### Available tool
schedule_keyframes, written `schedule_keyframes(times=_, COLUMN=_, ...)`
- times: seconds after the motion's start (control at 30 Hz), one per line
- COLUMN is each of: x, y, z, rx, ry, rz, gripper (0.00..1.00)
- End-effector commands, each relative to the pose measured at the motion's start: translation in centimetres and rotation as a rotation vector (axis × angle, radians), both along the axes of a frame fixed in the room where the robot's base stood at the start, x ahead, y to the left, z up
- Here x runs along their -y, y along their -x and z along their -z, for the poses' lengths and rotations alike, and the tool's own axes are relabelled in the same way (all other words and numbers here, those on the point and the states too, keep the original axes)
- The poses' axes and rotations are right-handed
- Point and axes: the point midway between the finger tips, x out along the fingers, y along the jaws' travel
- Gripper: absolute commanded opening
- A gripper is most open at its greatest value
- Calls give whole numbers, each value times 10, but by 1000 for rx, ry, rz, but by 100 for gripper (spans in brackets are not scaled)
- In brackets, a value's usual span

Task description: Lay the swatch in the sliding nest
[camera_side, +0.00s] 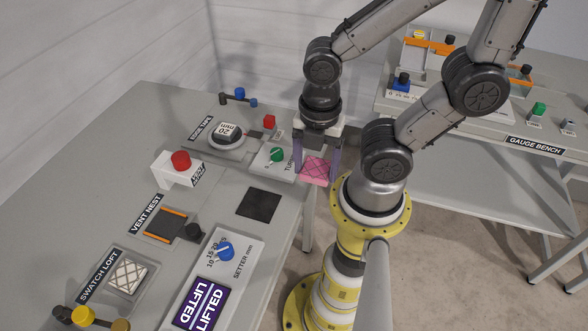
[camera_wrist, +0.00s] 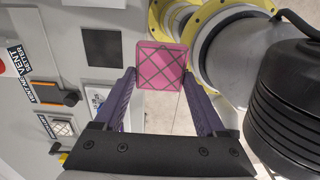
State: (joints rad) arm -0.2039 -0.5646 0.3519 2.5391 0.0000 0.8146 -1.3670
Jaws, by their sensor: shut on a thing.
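A pink quilted swatch (camera_side: 315,170) with dark crossing lines is held between the purple fingers of my gripper (camera_side: 316,160). In the wrist view the swatch (camera_wrist: 162,65) lies flat across both fingertips and faces the camera. My gripper is shut on it, above the right edge of the grey table. The nest labelled VENT NEST (camera_side: 166,226) is at the left, with orange side rails, a dark floor and a dark knob beside it. It looks empty, and my gripper is well to its right. I cannot tell whether this is the sliding nest.
The swatch loft (camera_side: 145,287) holds a pale quilted swatch (camera_side: 127,276). A dark square pad (camera_side: 258,205), a setter with a blue knob (camera_side: 225,251), a red button (camera_side: 181,160) and a screen reading LIFTED (camera_side: 201,306) occupy the table. The gauge bench (camera_side: 430,155) stands behind my arm.

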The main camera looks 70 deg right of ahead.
Motion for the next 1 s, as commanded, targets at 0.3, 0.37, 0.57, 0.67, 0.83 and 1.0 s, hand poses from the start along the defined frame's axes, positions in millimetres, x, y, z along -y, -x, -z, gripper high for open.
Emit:
schedule_keyframes(times=0.3, x=2, y=11, z=-5, rx=-1, ry=0, rz=3, gripper=22)
schedule_keyframes(times=0.37, x=2, y=11, z=-5, rx=-1, ry=0, rz=17, gripper=22)
schedule_keyframes(times=0.57, x=-7, y=-29, z=-25, rx=-2, ry=1, rz=67, gripper=22)
schedule_keyframes(times=0.67, x=-20, y=-65, z=-38, rx=-4, ry=1, rz=82, gripper=22)
schedule_keyframes(times=0.83, x=-49, y=-123, z=-46, rx=-5, ry=2, rz=80, gripper=22)
schedule_keyframes(times=1.0, x=-78, y=-162, z=-39, rx=-5, ry=2, rz=54, gripper=22)
